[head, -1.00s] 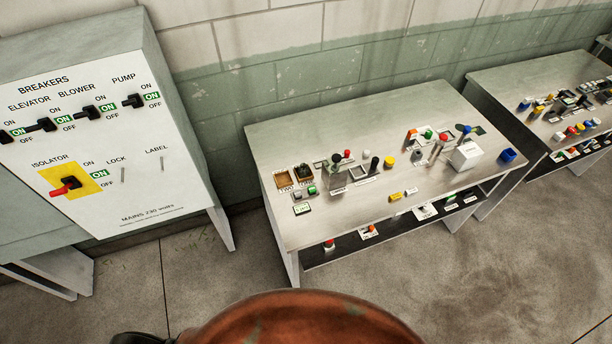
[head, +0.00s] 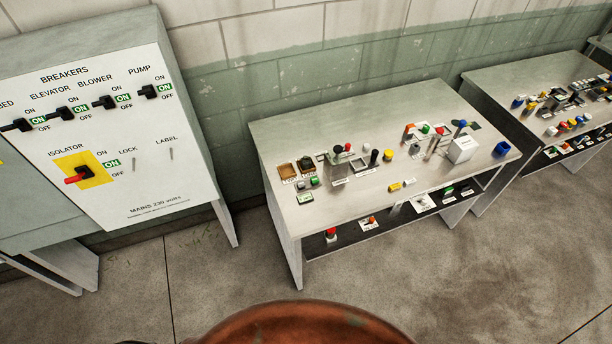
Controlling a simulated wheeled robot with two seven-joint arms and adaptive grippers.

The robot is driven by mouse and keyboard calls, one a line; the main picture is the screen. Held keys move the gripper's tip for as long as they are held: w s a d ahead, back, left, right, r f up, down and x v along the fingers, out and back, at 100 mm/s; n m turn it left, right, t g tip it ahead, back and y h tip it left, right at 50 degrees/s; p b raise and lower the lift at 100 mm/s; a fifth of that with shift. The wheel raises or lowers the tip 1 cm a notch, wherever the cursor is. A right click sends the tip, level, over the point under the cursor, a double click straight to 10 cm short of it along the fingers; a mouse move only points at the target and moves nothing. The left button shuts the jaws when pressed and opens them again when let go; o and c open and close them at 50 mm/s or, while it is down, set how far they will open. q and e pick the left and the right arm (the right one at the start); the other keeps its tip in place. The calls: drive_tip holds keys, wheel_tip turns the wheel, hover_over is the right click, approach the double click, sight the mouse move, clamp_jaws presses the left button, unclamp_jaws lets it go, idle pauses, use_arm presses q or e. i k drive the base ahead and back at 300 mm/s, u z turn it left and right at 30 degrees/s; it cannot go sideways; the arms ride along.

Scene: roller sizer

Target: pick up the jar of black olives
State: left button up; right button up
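I see no jar of black olives that I can make out in the head view. The items on the benches are small, and none reads as a jar of olives. Neither of my grippers is in the frame, so what they hold is hidden.
A grey control bench (head: 345,240) with several knobs, buttons, a white box (head: 461,149) and a blue cup-like item (head: 502,149) stands mid-view. A second bench (head: 490,80) is at right. A breaker cabinet (head: 150,185) stands left. A rust-coloured rounded shape (head: 300,325) fills the bottom edge. Concrete floor is open.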

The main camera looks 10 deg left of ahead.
sight(306, 161)
drive_tip(key=k, duration=0.95)
drive_tip(key=u, duration=0.9)
drive_tip(key=i, duration=0.7)
drive_tip(key=u, duration=0.8)
drive_tip(key=i, duration=0.7)
drive_tip(key=z, duration=0.8)
drive_tip(key=i, duration=0.85)
drive_tip(key=z, duration=0.9)
